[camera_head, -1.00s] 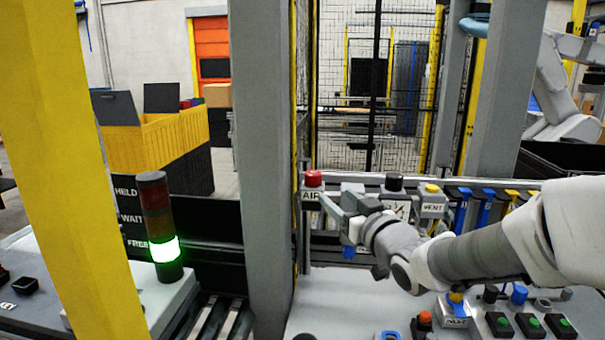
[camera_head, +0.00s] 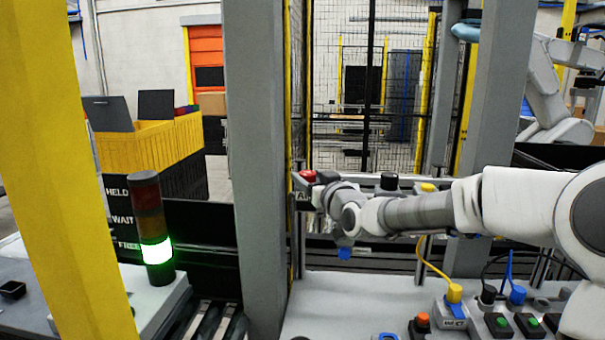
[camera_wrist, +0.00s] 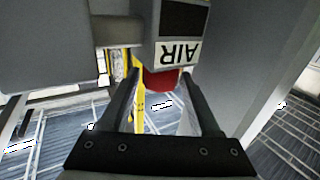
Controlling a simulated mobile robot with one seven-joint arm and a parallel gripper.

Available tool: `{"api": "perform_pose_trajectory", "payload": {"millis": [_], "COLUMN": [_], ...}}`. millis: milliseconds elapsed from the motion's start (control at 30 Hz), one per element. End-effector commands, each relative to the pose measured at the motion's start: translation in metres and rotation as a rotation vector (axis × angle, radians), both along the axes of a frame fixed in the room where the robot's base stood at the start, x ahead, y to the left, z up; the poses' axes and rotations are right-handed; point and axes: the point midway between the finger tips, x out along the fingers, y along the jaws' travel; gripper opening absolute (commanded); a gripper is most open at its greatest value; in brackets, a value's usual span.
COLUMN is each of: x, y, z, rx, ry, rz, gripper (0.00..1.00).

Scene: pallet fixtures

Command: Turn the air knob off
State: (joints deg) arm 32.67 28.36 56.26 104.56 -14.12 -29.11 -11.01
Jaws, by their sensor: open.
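The red air knob (camera_head: 308,176) sits on its grey box at the rail behind the bench, partly hidden by my gripper in the head view. In the wrist view the red knob (camera_wrist: 160,80) shows upside down below the AIR label (camera_wrist: 178,53). My gripper (camera_head: 308,183) is at the knob in the head view. In the wrist view its two dark fingers (camera_wrist: 162,85) are apart, one on each side of the knob. I cannot tell whether either finger touches it.
A black knob (camera_head: 389,181) and a yellow knob (camera_head: 428,187) stand to the right on the same rail. A grey post (camera_head: 256,150) rises close to the left of the air knob. A stack light (camera_head: 153,230) glows green at the left.

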Motion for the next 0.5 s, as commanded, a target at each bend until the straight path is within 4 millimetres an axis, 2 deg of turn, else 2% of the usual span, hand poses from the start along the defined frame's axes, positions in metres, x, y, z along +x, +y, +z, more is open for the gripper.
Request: {"api": "perform_pose_trajectory", "payload": {"millis": [200, 500], "x": [0.027, 0.040], "y": [0.015, 0.021], "z": [0.001, 0.000], "rx": [0.002, -0.001], "ry": [0.001, 0.000], "rz": [0.001, 0.000], "gripper": [0.63, 0.63]}}
